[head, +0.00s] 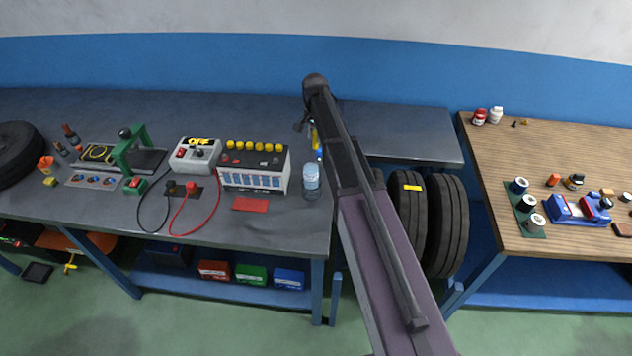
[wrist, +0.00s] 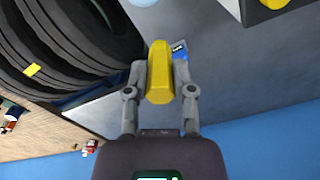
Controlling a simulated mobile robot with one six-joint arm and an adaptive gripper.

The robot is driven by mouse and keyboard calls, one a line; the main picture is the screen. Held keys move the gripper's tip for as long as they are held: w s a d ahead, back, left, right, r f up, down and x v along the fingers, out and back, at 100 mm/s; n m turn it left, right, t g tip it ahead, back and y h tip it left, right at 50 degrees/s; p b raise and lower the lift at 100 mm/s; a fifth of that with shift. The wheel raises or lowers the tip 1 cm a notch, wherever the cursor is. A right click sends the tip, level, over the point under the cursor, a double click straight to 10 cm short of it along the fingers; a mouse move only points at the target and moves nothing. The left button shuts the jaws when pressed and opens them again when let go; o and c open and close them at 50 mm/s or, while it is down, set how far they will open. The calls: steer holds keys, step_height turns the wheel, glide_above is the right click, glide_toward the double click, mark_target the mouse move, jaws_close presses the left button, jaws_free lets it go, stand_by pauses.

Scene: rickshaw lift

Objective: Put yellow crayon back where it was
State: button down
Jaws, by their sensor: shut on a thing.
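My gripper (wrist: 162,70) is shut on the yellow crayon (wrist: 160,84), a thick faceted stick held between the two fingers in the wrist view. It is held above the dark grey workbench (wrist: 235,75); the exact height is hard to tell. A small blue item (wrist: 180,48) shows just behind the crayon, partly hidden by it. In the head view my arm covers most of the gripper; a bit of yellow (head: 314,135) and blue (head: 319,153) shows beside the arm, near the bench's right part.
A clear water bottle (head: 311,182) stands close to the gripper on the bench. A box with yellow knobs (head: 254,166) is left of it. Large tyres (head: 446,222) stand in the gap before the wooden table (head: 555,150). The bench's back right is clear.

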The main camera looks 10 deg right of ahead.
steer(key=shift+d, duration=0.1)
steer(key=shift+f, duration=0.25)
step_height(320, 180, down, 7)
steer(key=b, duration=0.7)
steer(key=shift+r+m, duration=0.15)
steer(key=shift+m, duration=0.15)
step_height(320, 180, down, 6)
steer(key=b, duration=0.6)
steer(key=shift+f+b, duration=0.2)
steer(key=shift+b, duration=0.1)
steer(key=shift+f+b, duration=1.75)
steer(key=shift+f, duration=0.05)
steer(key=shift+f, duration=0.15)
